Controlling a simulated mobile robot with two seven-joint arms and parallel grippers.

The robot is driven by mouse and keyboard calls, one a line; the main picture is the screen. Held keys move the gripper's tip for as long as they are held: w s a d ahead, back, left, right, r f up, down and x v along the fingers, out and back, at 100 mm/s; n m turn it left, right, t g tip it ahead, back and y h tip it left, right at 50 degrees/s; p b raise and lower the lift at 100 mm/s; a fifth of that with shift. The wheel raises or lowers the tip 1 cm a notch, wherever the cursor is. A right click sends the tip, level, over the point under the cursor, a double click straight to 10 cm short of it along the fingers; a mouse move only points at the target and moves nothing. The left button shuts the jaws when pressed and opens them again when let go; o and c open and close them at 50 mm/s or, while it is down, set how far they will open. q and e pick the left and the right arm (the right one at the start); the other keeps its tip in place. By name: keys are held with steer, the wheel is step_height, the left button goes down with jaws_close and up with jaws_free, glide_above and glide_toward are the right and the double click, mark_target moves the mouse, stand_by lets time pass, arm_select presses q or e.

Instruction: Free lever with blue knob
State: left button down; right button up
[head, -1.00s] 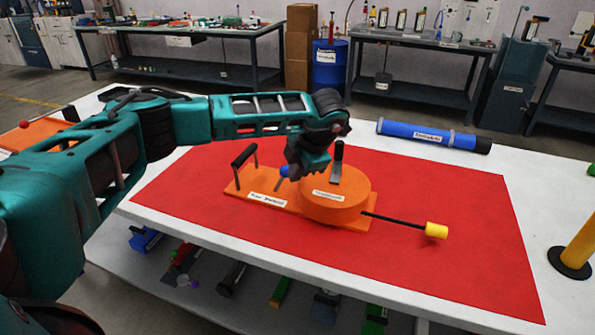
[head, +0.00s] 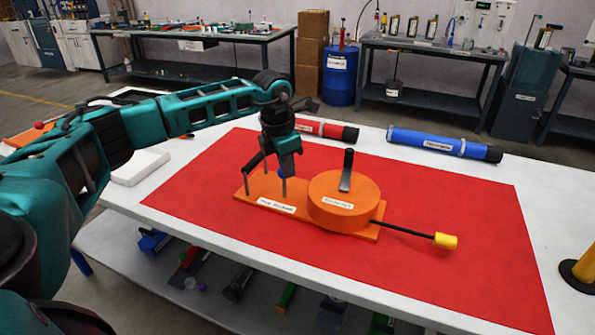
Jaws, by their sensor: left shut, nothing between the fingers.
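The orange pump fixture (head: 242,192) lies on the red mat, with a round orange drum (head: 338,213) on its right half. The lever's blue knob (head: 281,173) is mostly hidden behind my left gripper (head: 284,170). A thin grey rod shows just below the knob. My left gripper points down over the plate, between the black handle (head: 253,162) and the drum. It is shut with nothing held; I cannot tell whether it touches the knob. My right gripper is not in view.
A black upright lever (head: 347,170) stands on the drum. A black rod with a yellow knob (head: 445,241) sticks out to the right. Red (head: 322,130) and blue (head: 440,142) tubes lie behind the mat (head: 470,205). The mat's right side is clear.

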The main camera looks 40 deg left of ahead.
mark_target(280, 172)
arm_select(q)
steer(key=a+h, duration=0.3)
steer(key=shift+s+a+f+t+b, duration=0.1)
steer(key=shift+s+t+b, duration=0.25)
steer(key=shift+s+t, duration=0.05)
steer(key=shift+r, duration=0.2)
steer(key=shift+r+p, duration=0.7)
steer(key=shift+p, duration=0.1)
